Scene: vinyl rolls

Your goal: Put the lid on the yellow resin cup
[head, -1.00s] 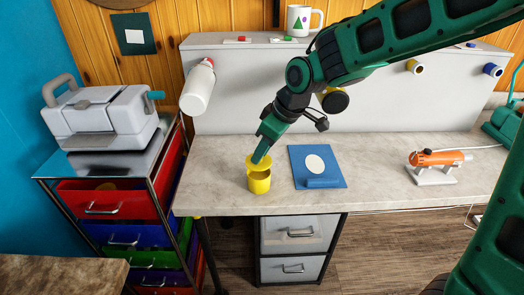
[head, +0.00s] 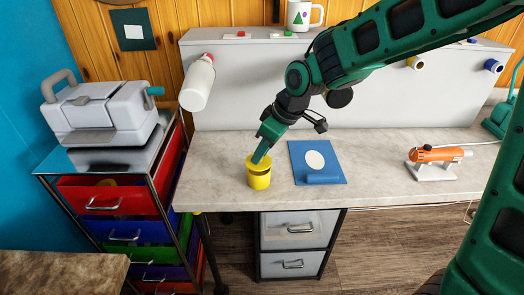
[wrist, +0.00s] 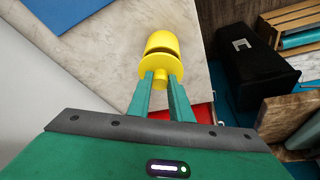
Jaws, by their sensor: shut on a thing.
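The yellow resin cup (head: 259,181) stands upright on the workbench near its front edge. It also shows in the wrist view (wrist: 162,42). My gripper (wrist: 161,82) is shut on the small knob of the yellow lid (wrist: 158,67). In the head view my gripper (head: 262,156) points down over the cup, with the lid (head: 252,160) at the cup's mouth. The wrist view shows a dark gap between lid and rim on one side, so the lid is not flush there. I cannot tell whether it touches the rim elsewhere.
A blue mat (head: 334,172) with a white disc lies right of the cup. An orange tool (head: 440,153) on a white stand is farther right. A white bottle (head: 198,84) is mounted at the back left. Bare bench top surrounds the cup.

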